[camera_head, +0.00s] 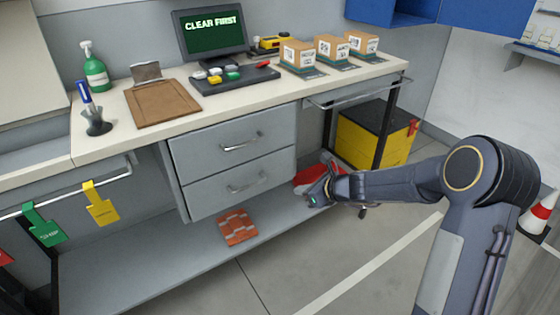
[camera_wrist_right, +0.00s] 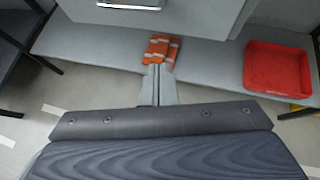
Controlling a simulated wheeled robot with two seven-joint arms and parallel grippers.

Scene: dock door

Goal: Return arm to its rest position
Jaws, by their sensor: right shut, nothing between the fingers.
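My right arm comes in from the right in the head view, reaching left across the front of the workbench. Its gripper (camera_head: 318,196) is beside the red tray, in front of the lower shelf and partly blurred by its small size. In the right wrist view the two fingers (camera_wrist_right: 157,85) lie together, shut and empty. Beyond their tips a folded orange cloth with pale stripes (camera_wrist_right: 161,50) lies on the lower shelf, apart from the fingers. The cloth also shows in the head view (camera_head: 238,227). My left gripper is not in view.
The red tray (camera_wrist_right: 277,68) sits on the lower shelf (camera_head: 150,268). Two closed grey drawers (camera_head: 232,140) hang above it. A yellow box with a black lid (camera_head: 372,138) stands under the bench. A traffic cone (camera_head: 541,212) is at the right. The floor in front is clear.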

